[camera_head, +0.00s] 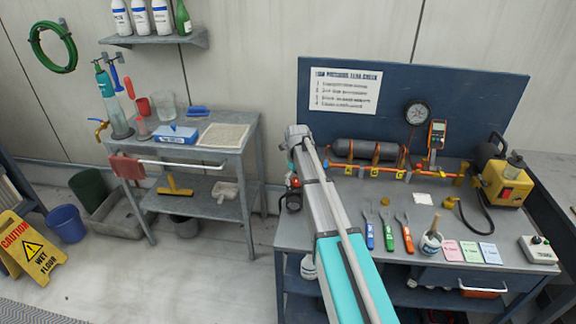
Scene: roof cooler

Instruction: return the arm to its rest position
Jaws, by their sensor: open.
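My arm reaches up from the bottom middle of the camera_head view, with a teal section low down and grey tubes above it. Its far grey joint stands in front of the left end of the workbench (330,222). I cannot make out my gripper or its fingertips in this view. A small dark and red part (293,199) shows beside the arm at the bench's left edge, and I cannot tell what it is. The arm hides part of the bench top and its left front.
The bench holds a pipe manifold (386,169), a grey cylinder (368,149), a yellow pump (503,184), several coloured-handled tools (388,228) and a cup (431,243). A blue backboard (465,105) rises behind. A grey cart (215,208) stands left. A caution sign (33,252) and blue bucket (67,224) are on the floor.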

